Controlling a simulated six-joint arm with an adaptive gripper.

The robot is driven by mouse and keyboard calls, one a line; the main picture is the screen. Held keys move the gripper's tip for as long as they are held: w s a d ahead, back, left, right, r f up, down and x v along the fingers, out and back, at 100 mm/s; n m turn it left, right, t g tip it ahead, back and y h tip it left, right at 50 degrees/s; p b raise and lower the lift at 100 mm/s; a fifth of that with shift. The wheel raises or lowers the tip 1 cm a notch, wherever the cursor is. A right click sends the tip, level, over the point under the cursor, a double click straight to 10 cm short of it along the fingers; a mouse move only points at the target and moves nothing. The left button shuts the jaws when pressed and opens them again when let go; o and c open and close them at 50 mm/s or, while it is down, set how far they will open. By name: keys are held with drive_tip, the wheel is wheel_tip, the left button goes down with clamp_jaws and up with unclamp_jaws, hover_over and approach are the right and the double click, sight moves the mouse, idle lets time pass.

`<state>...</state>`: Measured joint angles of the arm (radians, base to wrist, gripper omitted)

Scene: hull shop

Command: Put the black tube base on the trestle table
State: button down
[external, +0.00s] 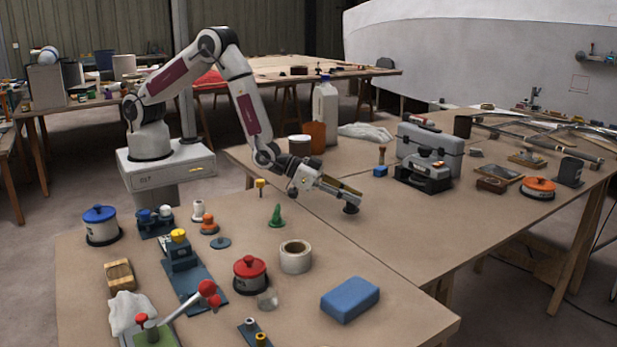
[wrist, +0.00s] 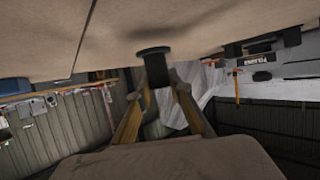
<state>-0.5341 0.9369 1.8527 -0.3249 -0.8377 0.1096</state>
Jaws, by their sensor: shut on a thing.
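The black tube base (external: 350,208) has a round flat disc and a short stem. My gripper (external: 341,193) is shut on it, reaching in from the left in the external view. In the wrist view the tube base (wrist: 155,62) sits between my gripper's fingertips (wrist: 160,85), its disc toward the table surface. It is over the near left part of the right-hand wooden table with trestle legs (external: 430,230), just past the seam with the front table. The disc is very close to the tabletop; I cannot tell whether it touches.
The front table (external: 240,320) holds a white tape roll (external: 296,257), a blue block (external: 350,299), a green cone (external: 276,216) and a red-lidded pot (external: 250,275). Grey toolboxes (external: 432,150) and an orange-lidded pot (external: 538,187) stand farther along the right table. Bare tabletop surrounds the tube base.

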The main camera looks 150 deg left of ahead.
drive_tip(key=shift+f, duration=1.05)
drive_tip(key=shift+f, duration=0.2)
drive_tip(key=c, duration=1.8)
unclamp_jaws()
drive_tip(key=shift+c, duration=0.2)
drive_tip(key=shift+r, duration=0.2)
drive_tip(key=shift+v, duration=6)
drive_tip(key=shift+f, duration=0.1)
